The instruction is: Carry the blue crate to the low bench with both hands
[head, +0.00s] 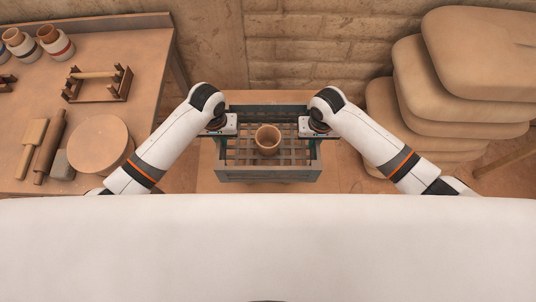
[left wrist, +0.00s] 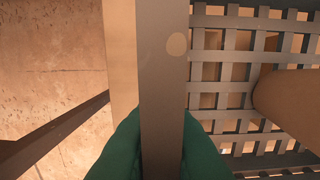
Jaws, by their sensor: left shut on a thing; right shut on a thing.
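The blue crate (head: 270,174), grey-blue with a lattice floor, is in front of me in the head view and looks level. A clay pot (head: 268,139) stands upright inside it. My left gripper (head: 222,130) is shut on the crate's left wall, and my right gripper (head: 314,130) is shut on its right wall. In the left wrist view, green fingers (left wrist: 160,125) straddle the crate wall (left wrist: 162,60). The low bench (head: 207,178) shows as a pale wooden surface under and around the crate. I cannot tell whether the crate touches it.
A wooden table (head: 140,60) at the left holds several small jars, a wooden rack (head: 98,85), a round disc (head: 100,145) and a rolling pin (head: 50,142). Stacked sacks (head: 430,100) stand close at the right. A brick wall (head: 320,45) is behind.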

